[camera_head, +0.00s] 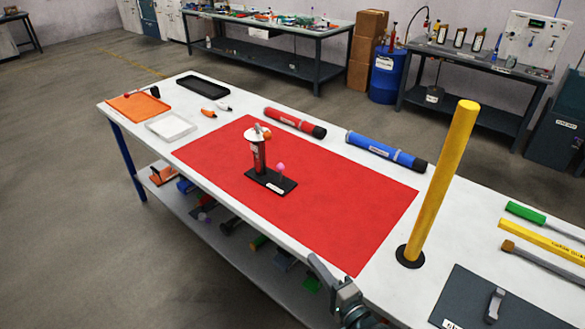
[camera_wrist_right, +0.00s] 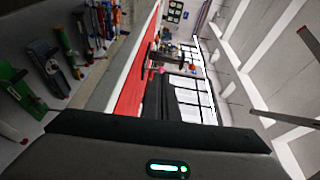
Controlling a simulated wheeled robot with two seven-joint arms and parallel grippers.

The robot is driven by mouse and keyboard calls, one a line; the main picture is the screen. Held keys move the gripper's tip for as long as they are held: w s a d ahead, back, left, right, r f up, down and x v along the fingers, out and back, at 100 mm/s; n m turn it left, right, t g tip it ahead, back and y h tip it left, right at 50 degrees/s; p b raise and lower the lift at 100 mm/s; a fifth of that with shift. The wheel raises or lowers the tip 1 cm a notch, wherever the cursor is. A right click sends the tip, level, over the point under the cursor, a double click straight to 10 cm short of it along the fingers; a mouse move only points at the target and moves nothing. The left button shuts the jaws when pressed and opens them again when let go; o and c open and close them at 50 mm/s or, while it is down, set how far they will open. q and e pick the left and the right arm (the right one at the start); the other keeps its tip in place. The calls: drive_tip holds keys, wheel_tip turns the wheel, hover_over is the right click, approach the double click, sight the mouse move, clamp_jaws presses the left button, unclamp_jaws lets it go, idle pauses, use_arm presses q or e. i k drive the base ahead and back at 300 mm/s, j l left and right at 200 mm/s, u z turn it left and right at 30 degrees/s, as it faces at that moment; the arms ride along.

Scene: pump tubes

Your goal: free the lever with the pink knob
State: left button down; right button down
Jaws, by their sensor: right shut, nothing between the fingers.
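The pump device (camera_head: 257,155) stands upright on its black base (camera_head: 268,182) in the middle of the red mat (camera_head: 330,215). It has a dark red cylinder with a pale top and an orange part up there. The pink knob (camera_head: 281,167) sits on a short lever rising from the right part of the base. The pink knob also shows small in the right wrist view (camera_wrist_right: 161,70). My right gripper (camera_head: 316,262) is shut and empty at the table's front edge, apart from the device. My left gripper is not in view. How the lever is held is too small to tell.
A tall yellow post (camera_head: 440,185) stands right of the mat. A red tube (camera_head: 295,122) and a blue tube (camera_head: 386,151) lie behind the device. Trays lie at the far left, and a dark panel with a handle (camera_head: 495,303) at the right. The mat around the device is clear.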

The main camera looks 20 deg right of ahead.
sight(280, 167)
drive_tip(key=i+l, duration=0.25)
drive_tip(key=i, duration=0.2)
drive_tip(key=i+l, duration=0.3)
drive_tip(key=i, duration=0.2)
